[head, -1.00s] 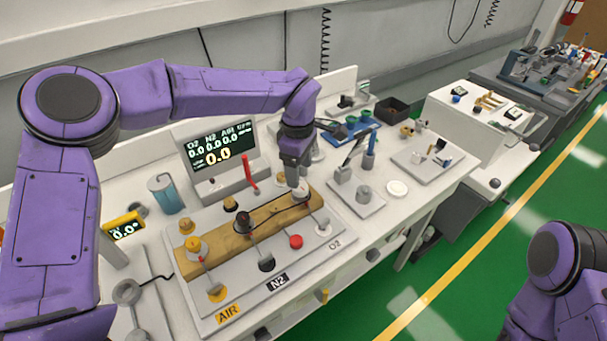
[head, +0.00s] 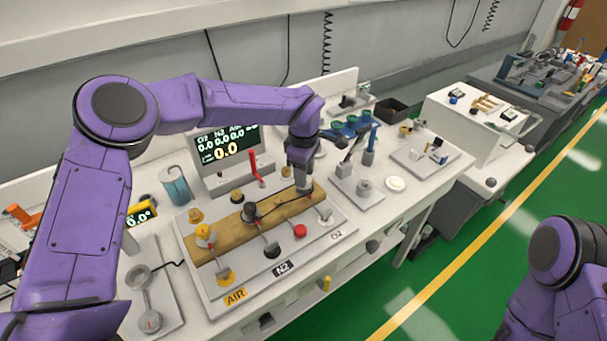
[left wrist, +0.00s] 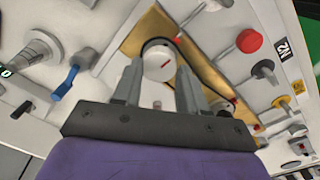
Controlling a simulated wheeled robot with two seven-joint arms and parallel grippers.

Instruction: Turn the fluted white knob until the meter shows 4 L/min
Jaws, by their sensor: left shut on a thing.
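The fluted white knob (left wrist: 158,62) shows in the left wrist view between my fingers, with a red mark on its face and a dark ring around its base. It sits at the O2 end of the tan block (head: 230,232). In the head view my gripper hides most of it. My left gripper (head: 304,190) points down there and is shut on the knob; its fingers also show in the left wrist view (left wrist: 159,80). The meter (head: 226,148) has a row of 0.0 readings and a large 0.0 below. My right gripper is out of view.
A blue cylinder (head: 175,186) stands left of the meter; a white disc (head: 395,184) lies on the bench to the right.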

